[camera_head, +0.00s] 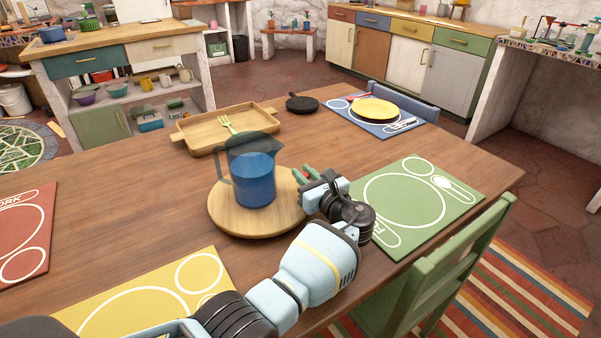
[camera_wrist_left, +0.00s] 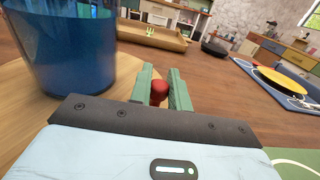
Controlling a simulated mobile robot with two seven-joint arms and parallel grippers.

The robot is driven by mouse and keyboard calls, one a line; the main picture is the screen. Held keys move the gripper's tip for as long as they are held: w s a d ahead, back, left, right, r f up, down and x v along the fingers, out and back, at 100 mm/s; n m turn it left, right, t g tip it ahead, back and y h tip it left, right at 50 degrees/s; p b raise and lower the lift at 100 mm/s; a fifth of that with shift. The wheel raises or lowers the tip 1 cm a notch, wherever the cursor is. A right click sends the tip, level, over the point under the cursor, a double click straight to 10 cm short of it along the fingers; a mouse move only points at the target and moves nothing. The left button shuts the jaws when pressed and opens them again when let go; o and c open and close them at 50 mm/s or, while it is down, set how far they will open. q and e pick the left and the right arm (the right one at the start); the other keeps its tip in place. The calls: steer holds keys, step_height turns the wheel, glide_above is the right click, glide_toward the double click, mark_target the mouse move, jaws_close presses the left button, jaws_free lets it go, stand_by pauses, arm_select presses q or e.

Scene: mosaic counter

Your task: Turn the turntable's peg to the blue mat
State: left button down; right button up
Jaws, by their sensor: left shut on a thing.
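A round wooden turntable (camera_head: 228,218) lies on the table, and its surface also shows in the left wrist view (camera_wrist_left: 20,95). A clear pitcher with blue liquid (camera_head: 253,180) stands upright on it, and it fills the upper left of the left wrist view (camera_wrist_left: 70,45). My left gripper (camera_head: 302,176) is at the turntable's right edge. In the left wrist view its green fingers (camera_wrist_left: 160,92) are shut on a red peg (camera_wrist_left: 159,90). The blue mat (camera_head: 360,119) lies at the far right of the table. My right gripper is not in view.
A yellow plate (camera_head: 376,109) lies on the blue mat. A green mat (camera_head: 450,204) is right of the turntable, a yellow mat (camera_head: 130,290) in front and a red mat (camera_head: 28,230) at left. A wooden tray (camera_head: 260,120) with a fork and a black pan (camera_head: 302,104) are behind.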

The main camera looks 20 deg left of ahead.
arm_select(q)
steer(key=shift+f, duration=0.1)
steer(key=c, duration=1.3)
jaws_free()
steer(key=shift+c, duration=0.2)
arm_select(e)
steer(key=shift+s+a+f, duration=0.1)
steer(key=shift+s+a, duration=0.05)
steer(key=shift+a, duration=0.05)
